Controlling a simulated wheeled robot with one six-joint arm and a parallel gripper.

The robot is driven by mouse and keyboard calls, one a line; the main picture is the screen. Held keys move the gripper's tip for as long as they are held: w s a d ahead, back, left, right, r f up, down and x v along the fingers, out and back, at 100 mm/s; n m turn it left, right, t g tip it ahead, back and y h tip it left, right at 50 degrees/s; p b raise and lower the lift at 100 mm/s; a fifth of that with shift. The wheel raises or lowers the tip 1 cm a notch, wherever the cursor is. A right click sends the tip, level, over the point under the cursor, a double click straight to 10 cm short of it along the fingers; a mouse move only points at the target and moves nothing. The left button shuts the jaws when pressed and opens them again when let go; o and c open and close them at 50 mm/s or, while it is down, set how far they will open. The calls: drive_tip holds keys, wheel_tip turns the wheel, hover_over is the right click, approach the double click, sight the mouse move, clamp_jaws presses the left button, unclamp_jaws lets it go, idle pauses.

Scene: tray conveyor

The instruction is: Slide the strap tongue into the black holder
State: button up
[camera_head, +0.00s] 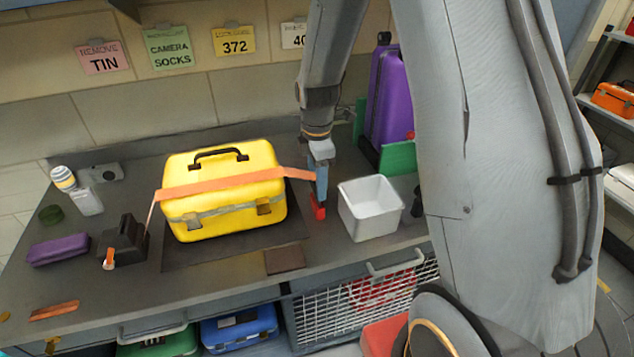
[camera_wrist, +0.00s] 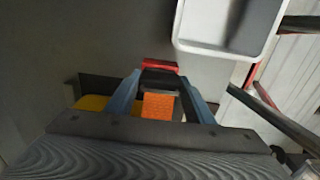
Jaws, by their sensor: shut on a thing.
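The orange strap (camera_head: 220,183) lies across the yellow case (camera_head: 225,213) and runs right to my gripper (camera_head: 319,185). My gripper is shut on the strap's tongue; the orange end (camera_wrist: 158,106) shows between the blue-grey fingers in the wrist view. A black piece (camera_wrist: 160,80) and a red piece (camera_wrist: 160,65) show at the fingertips. I cannot tell whether the black piece is part of the tongue or separate. A black block (camera_head: 127,240) with an orange tab stands left of the case, near the strap's other end. It may be the holder.
A white bin (camera_head: 370,207) stands just right of my gripper. It also shows in the wrist view (camera_wrist: 205,50). A purple case (camera_head: 392,98) stands behind it with green panels (camera_head: 398,159). A purple pouch (camera_head: 58,249) and a bottle (camera_head: 78,190) are at the left.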

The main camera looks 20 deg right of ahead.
drive_tip(key=shift+r+p, duration=0.75)
drive_tip(key=shift+r, duration=0.3)
drive_tip(key=shift+r+p, duration=1.45)
drive_tip(key=shift+r, duration=0.45)
